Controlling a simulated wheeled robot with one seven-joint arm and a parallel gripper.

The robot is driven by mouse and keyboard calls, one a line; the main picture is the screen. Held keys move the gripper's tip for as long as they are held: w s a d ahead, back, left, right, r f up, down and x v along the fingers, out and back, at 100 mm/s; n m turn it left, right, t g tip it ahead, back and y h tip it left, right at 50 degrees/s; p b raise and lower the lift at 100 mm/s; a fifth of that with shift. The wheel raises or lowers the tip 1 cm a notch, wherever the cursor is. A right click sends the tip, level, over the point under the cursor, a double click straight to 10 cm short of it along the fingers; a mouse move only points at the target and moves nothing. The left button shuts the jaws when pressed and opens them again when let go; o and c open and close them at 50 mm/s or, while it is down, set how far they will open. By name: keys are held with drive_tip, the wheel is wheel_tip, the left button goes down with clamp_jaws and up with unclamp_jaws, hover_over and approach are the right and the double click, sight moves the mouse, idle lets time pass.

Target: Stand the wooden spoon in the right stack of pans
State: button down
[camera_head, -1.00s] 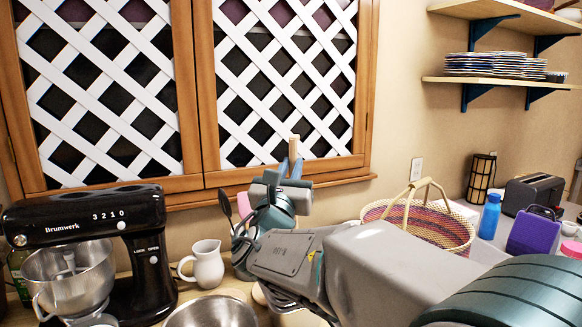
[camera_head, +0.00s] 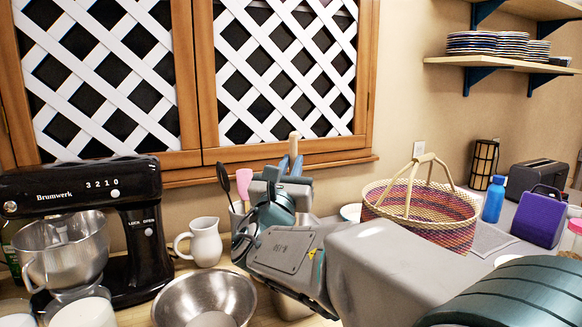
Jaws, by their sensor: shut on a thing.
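My gripper (camera_head: 290,166) points upward in front of the lattice cabinet, its blue fingers shut on the wooden spoon (camera_head: 295,143). Only a short pale top of the spoon shows above the fingers; the rest is hidden by the gripper. No stack of pans can be made out for certain. A metal bowl (camera_head: 190,290) stands on the counter at lower middle. A shiny metal thing (camera_head: 289,308) shows partly below my arm, mostly hidden, and I cannot tell if it is a pan.
A black stand mixer (camera_head: 130,215) is at left, with a white jug (camera_head: 205,242) beside it. A black utensil (camera_head: 223,178) and a pink spatula (camera_head: 244,183) stand behind my wrist. A woven basket (camera_head: 440,215), blue bottle (camera_head: 493,200) and toaster (camera_head: 540,177) are at right.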

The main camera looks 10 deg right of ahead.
drive_tip(key=shift+f, duration=0.3)
drive_tip(key=c, duration=1.3)
unclamp_jaws()
drive_tip(key=b+v, duration=0.3)
drive_tip(key=v, duration=1.1)
drive_tip(key=shift+r, duration=0.15)
